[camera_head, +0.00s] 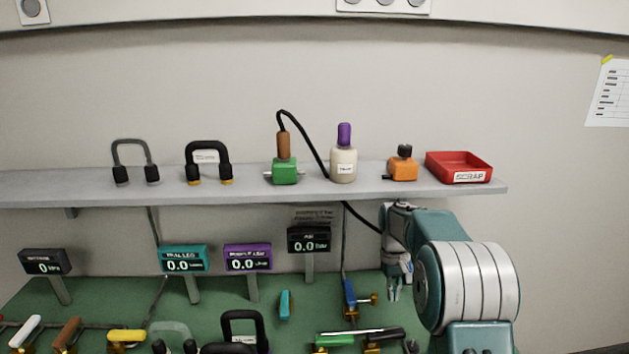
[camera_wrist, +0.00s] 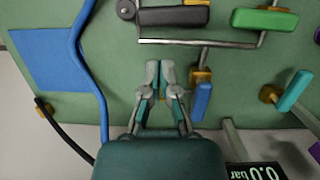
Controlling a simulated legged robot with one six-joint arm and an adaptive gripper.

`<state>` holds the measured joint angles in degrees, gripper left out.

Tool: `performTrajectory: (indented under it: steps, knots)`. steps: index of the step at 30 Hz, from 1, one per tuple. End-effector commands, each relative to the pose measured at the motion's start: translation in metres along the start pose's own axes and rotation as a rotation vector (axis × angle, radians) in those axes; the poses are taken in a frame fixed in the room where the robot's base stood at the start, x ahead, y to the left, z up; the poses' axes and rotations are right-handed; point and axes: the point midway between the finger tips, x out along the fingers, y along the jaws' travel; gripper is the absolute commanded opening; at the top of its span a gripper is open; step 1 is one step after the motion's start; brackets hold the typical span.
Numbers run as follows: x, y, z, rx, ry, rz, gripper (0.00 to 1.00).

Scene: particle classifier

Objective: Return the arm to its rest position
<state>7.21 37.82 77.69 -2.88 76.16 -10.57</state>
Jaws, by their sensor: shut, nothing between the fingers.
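My arm (camera_head: 440,255) rises at the right of the head view and bends over the green bench. My gripper (camera_head: 393,291) hangs pointing down over the bench's right part, below the shelf. In the wrist view my gripper (camera_wrist: 160,92) has its fingers together, with nothing held. It is apart from the blue-handled valve (camera_wrist: 201,100), which lies just right of the fingers in that view. The same blue valve (camera_head: 350,295) stands left of my gripper in the head view.
A grey shelf (camera_head: 240,188) runs above the bench, bearing padlock-like clamps, bottles and a red scrap tray (camera_head: 459,164). Display panels (camera_head: 309,240) stand on posts below it. Several coloured valve handles line the bench front. A blue hose (camera_wrist: 88,75) passes left of the fingers.

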Motion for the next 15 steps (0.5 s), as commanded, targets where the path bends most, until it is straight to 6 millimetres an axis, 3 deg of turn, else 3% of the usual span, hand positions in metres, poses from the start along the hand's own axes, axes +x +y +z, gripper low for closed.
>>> performTrajectory:
  steps: [6, 15]
  knots:
    - [-0.051, -0.018, 0.045, 0.010, 0.105, 0.015, 0.00]
    - [-0.100, -0.045, 0.122, 0.029, 0.259, 0.027, 0.00]
